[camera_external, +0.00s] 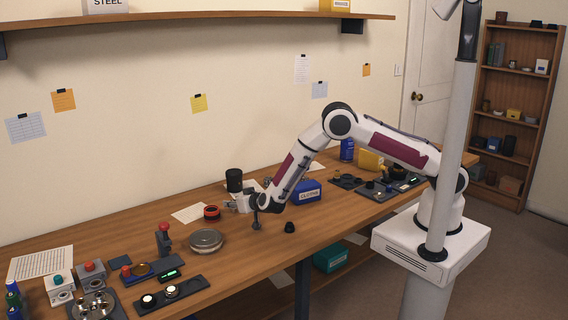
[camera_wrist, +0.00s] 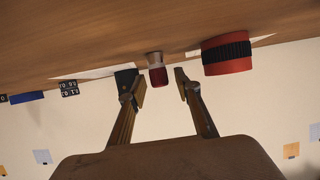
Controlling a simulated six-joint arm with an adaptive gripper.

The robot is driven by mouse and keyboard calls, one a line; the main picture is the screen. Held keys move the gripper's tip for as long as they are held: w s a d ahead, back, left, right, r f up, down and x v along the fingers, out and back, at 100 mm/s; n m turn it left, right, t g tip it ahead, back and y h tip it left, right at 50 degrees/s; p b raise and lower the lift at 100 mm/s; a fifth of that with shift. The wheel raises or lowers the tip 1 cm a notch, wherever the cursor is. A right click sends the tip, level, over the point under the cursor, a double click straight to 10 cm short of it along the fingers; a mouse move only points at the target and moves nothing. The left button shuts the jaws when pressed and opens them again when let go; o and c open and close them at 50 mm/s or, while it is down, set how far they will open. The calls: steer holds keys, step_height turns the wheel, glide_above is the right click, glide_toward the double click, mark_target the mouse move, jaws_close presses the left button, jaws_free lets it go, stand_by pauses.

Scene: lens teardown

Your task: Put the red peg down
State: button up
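The red peg (camera_wrist: 157,75) shows in the wrist view, with a metallic end against the wooden table and its red end pointing away from the table. My gripper (camera_wrist: 154,82) has its two fingers apart, one on each side of the peg, with visible gaps between them and it. I cannot make out the peg in the external view.
A red and black ring (camera_wrist: 228,54) is close to the right finger; it also shows in the external view (camera_external: 211,212). A small black part (camera_external: 289,227), a round glass dish (camera_external: 206,240) and a blue box (camera_external: 307,192) stand around the gripper on the table (camera_external: 235,270).

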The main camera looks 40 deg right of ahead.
steer(key=v, duration=1.1)
steer(key=shift+s, duration=0.15)
steer(key=shift+r, duration=0.15)
stand_by(0.5)
steer(key=shift+w+r, duration=0.2)
steer(key=shift+r, duration=0.05)
steer(key=w+d+r+g+y, duration=0.15)
steer(key=d+r, duration=0.25)
steer(key=r, duration=0.5)
steer(key=d+r+g+y, duration=0.1)
steer(key=d+r+y, duration=0.2)
steer(key=d+r, duration=0.35)
steer(key=s+d+r+n+g, duration=0.1)
steer(key=s+d+r+g, duration=0.1)
steer(key=s+d+r, duration=0.7)
steer(key=s+d+f+g+h, duration=0.1)
steer(key=s+d+h, duration=0.1)
steer(key=s+d, duration=0.9)
steer(key=s+d+f+m+g+h, duration=0.1)
steer(key=s+d+f+g+h, duration=0.1)
steer(key=s+d, duration=0.9)
